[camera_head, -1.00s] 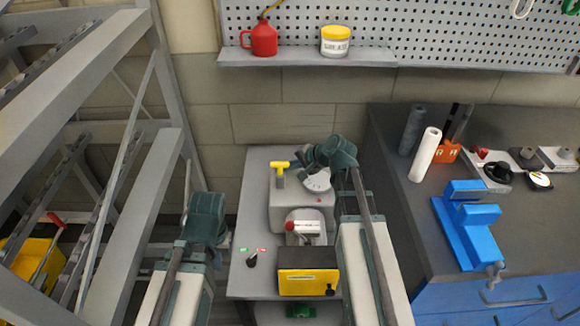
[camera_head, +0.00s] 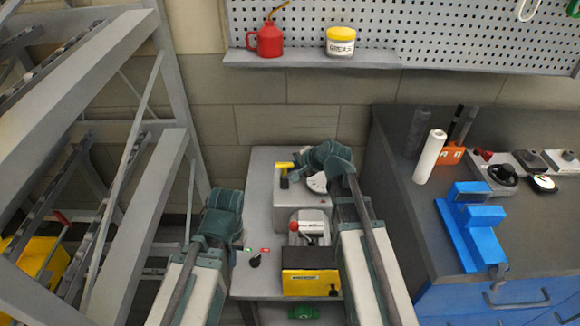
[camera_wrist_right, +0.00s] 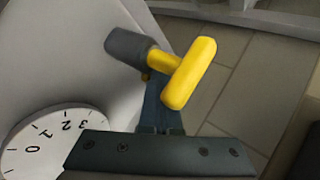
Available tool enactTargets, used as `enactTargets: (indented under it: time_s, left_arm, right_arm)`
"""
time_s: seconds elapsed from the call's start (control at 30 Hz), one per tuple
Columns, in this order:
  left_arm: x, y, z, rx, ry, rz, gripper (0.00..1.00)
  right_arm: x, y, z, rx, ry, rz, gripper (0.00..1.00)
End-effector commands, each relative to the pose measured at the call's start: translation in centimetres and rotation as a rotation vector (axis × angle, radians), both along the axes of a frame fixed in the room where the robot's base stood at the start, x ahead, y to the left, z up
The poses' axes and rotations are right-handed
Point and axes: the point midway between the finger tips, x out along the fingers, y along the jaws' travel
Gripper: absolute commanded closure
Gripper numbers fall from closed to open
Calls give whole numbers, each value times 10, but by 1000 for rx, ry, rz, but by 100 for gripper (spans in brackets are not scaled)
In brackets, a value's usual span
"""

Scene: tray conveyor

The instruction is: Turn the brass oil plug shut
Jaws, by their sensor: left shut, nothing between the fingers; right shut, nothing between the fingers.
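A yellow T-shaped handle (camera_head: 284,168) on a dark grey cylinder stands on the grey machine housing; it also shows large in the right wrist view (camera_wrist_right: 188,74). A tiny brass-coloured bit (camera_wrist_right: 146,77) shows beside its stem. I cannot tell which of these is the brass oil plug. My right gripper (camera_wrist_right: 158,92) is shut and empty, its fingers partly hidden behind the handle; I cannot tell whether they touch it. In the head view it is just right of the handle. My left gripper (camera_head: 228,226) is shut and empty, at the bench's left edge.
A white numbered dial (camera_wrist_right: 50,145) lies beside the right gripper. A red knob (camera_head: 309,227) and a yellow box (camera_head: 310,283) are on the machine bench. A black switch (camera_head: 256,260) is near my left gripper. A grey rack stands left; a blue vise (camera_head: 472,228) is right.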

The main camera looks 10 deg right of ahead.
Motion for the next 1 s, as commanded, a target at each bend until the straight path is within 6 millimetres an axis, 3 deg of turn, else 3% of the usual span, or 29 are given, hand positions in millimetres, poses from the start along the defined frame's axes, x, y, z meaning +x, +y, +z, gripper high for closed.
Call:
enactTargets:
  time_s: [0.3,0.67,0.83,1.0]
  left_arm:
    - [0,0,0,0,0,0,100]
    - [0,0,1,0,0,0,100]
    - [0,0,16,0,0,0,100]
    - [0,0,42,0,0,0,100]
  right_arm:
    - [10,-17,0,-8,-6,-10,100]
    - [11,-21,1,-10,-5,-13,100]
    - [0,-25,15,-7,-3,-11,100]
    - [-26,-33,42,-3,1,-4,100]
